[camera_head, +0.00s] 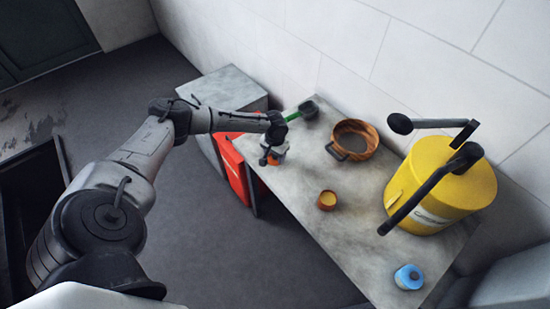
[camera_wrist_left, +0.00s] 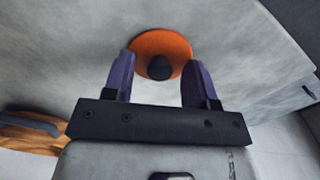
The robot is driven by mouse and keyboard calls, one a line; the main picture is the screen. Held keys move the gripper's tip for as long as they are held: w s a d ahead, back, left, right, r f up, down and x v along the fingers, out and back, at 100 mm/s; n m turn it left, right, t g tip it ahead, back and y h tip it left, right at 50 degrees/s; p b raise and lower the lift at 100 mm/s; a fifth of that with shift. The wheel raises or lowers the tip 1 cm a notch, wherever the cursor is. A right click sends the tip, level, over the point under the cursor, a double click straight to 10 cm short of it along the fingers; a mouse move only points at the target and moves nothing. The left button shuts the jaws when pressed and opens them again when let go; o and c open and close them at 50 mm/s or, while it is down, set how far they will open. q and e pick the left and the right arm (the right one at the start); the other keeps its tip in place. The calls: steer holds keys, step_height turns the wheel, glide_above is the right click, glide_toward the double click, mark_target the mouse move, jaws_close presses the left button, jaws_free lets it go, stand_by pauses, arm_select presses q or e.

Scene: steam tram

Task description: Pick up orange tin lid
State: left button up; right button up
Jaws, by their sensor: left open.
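The orange tin lid (camera_wrist_left: 160,42) is a round orange disc with a dark knob in its middle. It lies on the grey table, and in the head view only a small orange part (camera_head: 273,161) shows at the table's left end, partly hidden by my gripper. My left gripper (camera_head: 272,156) is over the lid and points down at it. In the wrist view the left gripper's purple fingers (camera_wrist_left: 160,72) are open, one on each side of the dark knob. I cannot tell whether they touch the lid. My right gripper is not in view.
A green-handled tool (camera_head: 292,116) lies behind the gripper. A wooden pan (camera_head: 369,151), a small brown tin (camera_head: 327,202), a large yellow drum (camera_head: 430,175) with dark arms and a blue jar (camera_head: 408,280) stand further right on the table (camera_head: 355,235). A red box (camera_head: 232,165) is beside its left end.

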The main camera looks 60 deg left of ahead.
arm_select(q)
jaws_close()
stand_by(0.4)
